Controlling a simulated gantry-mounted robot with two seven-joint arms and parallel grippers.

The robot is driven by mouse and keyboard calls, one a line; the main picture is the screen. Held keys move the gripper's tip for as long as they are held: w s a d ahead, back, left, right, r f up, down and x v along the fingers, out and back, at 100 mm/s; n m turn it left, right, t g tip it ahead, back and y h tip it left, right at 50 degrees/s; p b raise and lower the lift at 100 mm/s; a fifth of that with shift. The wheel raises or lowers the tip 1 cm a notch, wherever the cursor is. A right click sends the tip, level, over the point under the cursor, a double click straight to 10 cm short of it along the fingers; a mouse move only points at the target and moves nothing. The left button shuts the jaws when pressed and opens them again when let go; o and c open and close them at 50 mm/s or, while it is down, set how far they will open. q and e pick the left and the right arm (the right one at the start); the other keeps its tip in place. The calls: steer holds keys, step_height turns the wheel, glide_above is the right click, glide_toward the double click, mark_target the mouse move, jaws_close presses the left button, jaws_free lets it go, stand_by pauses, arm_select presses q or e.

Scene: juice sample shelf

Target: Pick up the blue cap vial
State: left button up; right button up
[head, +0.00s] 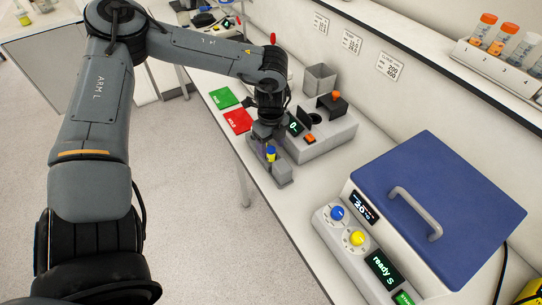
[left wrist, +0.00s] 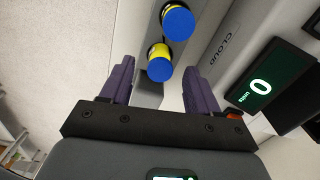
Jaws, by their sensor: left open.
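Two vials with blue caps and yellow below the caps stand in a small grey holder (head: 284,176). In the left wrist view the nearer blue cap vial (left wrist: 160,68) is between the two purple fingers of my left gripper (left wrist: 158,76), with gaps on both sides. The other blue cap vial (left wrist: 178,22) is farther out, beyond the fingertips. In the head view one blue-capped vial (head: 271,154) shows beside my left gripper (head: 264,148); the second is hard to make out there. My left gripper is open, pointing down over the holder. My right gripper is not in view.
A grey device with a small display (head: 325,137) stands right behind the holder. A red mat (head: 237,121) and a green mat (head: 223,98) lie to the left. A large blue-lidded machine (head: 440,200) stands at right. A shelf rack (head: 495,62) holds orange-capped tubes.

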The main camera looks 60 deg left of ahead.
mark_target(271, 156)
arm_select(q)
steer(key=shift+f, duration=1.4)
steer(key=c, duration=1.1)
